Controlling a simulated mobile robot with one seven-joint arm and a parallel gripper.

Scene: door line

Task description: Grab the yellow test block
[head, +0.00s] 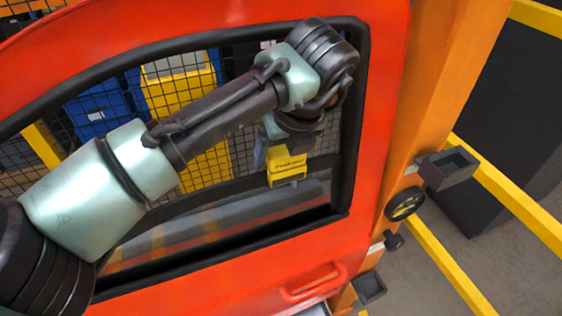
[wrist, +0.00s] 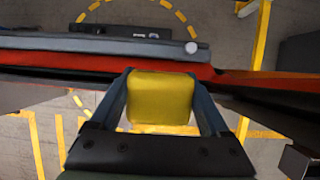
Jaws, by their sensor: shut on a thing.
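The yellow test block (head: 287,168) is between the fingers of my gripper (head: 280,155) in the head view, in front of the window opening of the red door. Dark print shows on its face. In the wrist view the yellow block (wrist: 160,98) fills the space between the two grey fingers of my gripper (wrist: 160,92), which is shut on it. The block's far end lies near the red door edge in that view. I cannot tell whether the block touches the door.
The red door (head: 375,120) has a black window frame (head: 352,130) and a handle (head: 315,283) below. An orange post (head: 425,100) with dark brackets (head: 447,167) stands to the right. Blue and yellow bins (head: 180,90) show behind mesh. Yellow rails (head: 515,200) cross the right side.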

